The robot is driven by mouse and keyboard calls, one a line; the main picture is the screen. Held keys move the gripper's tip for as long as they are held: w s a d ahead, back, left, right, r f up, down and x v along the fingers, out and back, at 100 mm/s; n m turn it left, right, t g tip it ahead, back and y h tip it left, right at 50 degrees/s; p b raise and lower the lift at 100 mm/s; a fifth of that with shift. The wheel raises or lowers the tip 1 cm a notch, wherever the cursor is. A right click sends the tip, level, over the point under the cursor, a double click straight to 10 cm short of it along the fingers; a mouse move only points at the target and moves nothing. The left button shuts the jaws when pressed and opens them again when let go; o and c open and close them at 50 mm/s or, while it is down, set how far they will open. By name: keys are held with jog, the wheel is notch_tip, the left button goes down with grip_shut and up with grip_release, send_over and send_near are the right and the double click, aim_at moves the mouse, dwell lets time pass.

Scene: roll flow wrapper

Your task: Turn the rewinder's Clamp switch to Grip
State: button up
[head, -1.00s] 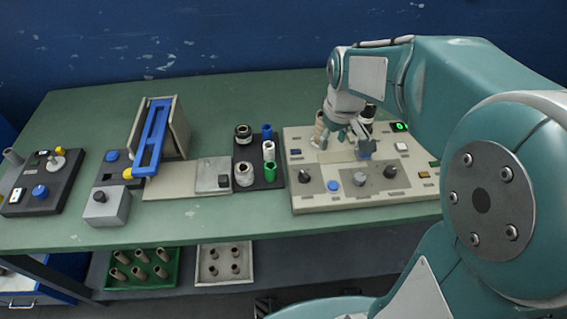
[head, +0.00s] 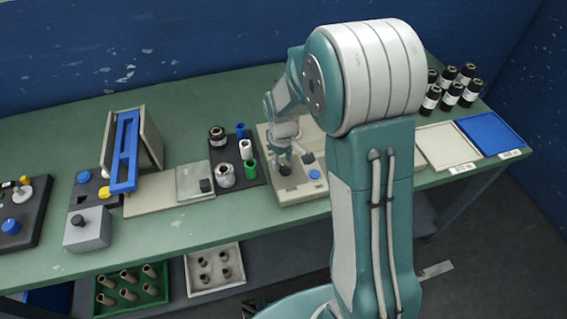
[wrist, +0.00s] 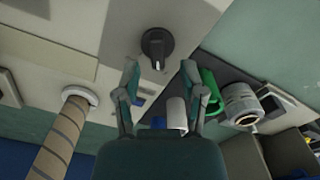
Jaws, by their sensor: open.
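The rewinder (head: 290,199) is a cream control box, partly hidden behind my arm in the head view. A black rotary switch (wrist: 157,46) stands on its panel in the wrist view, with a white pointer mark toward the bottom of the picture; its lettering is not readable. It is the panel's left knob (head: 285,168) in the head view. My gripper (wrist: 160,75) is open and empty, its two fingers either side of the knob's line and short of it in the wrist view. In the head view my gripper (head: 296,155) is just above the knob.
A blue button (head: 315,174) sits right of the knob. A dark tray with blue, white and green (head: 250,166) cylinders stands left of the box. A brown roll (wrist: 62,138) stands on the box in the wrist view. Dark bottles and two trays are far right.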

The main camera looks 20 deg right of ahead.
jog(key=shift+a+f, duration=0.45)
jog(key=shift+f, duration=0.35)
jog(key=shift+d+f, duration=0.1)
jog(key=shift+d, duration=0.8)
grip_shut()
jog(key=shift+a, duration=0.45)
jog(key=shift+d, duration=0.15)
